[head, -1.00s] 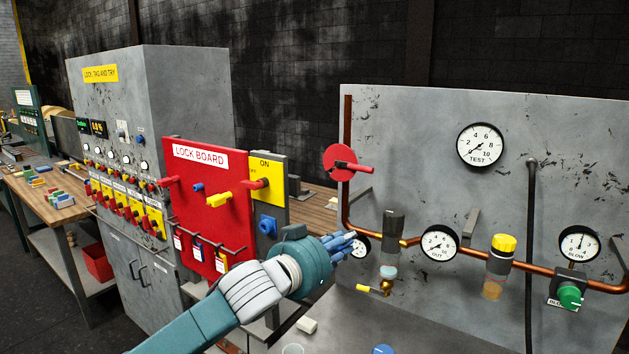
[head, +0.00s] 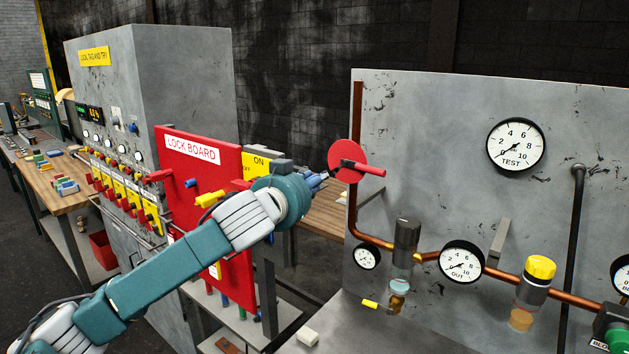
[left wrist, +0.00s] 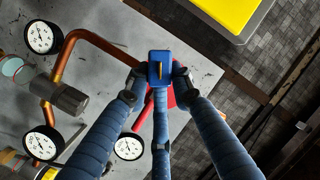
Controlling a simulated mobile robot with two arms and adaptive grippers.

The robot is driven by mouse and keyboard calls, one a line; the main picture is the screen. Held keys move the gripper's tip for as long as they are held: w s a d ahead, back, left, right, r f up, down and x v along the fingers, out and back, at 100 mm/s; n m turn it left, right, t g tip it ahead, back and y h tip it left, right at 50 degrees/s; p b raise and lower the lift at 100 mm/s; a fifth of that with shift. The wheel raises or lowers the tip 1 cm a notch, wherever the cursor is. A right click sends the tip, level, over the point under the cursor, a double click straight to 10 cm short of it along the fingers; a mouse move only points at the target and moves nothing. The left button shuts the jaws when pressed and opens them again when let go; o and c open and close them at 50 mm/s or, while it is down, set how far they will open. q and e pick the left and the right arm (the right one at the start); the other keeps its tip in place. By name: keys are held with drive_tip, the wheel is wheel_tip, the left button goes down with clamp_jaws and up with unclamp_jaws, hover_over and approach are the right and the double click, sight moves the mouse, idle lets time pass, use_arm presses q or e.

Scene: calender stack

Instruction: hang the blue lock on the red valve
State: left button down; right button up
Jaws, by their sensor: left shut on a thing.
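The red valve (head: 348,162), a round disc with a red handle, sits on the copper pipe at the left edge of the grey panel. My left gripper (head: 318,182) is close to the valve's left side in the head view. In the left wrist view my left gripper (left wrist: 158,80) is shut on the blue lock (left wrist: 160,65), held at the fingertips. The red valve (left wrist: 171,98) shows behind the lock and fingers, partly hidden. I cannot tell whether lock and valve touch. The lock is not clear in the head view. My right gripper is not in view.
The red lock board (head: 205,180) stands left, behind my left arm, with a yellow ON panel (head: 257,163). The grey panel carries gauges (head: 515,145), copper pipe (head: 377,240) and a yellow-capped filter (head: 538,268).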

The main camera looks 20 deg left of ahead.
use_arm(q)
drive_tip(key=shift+d, duration=0.1)
drive_tip(key=w, duration=0.1)
drive_tip(key=w+d+p, duration=0.1)
drive_tip(key=shift+w+f+p, duration=0.1)
drive_tip(key=shift+w+p, duration=0.2)
drive_tip(key=shift+w, duration=0.05)
drive_tip(key=shift+w+d, duration=0.25)
drive_tip(key=shift+w, duration=0.55)
drive_tip(key=c, duration=2.1)
unclamp_jaws()
clamp_jaws()
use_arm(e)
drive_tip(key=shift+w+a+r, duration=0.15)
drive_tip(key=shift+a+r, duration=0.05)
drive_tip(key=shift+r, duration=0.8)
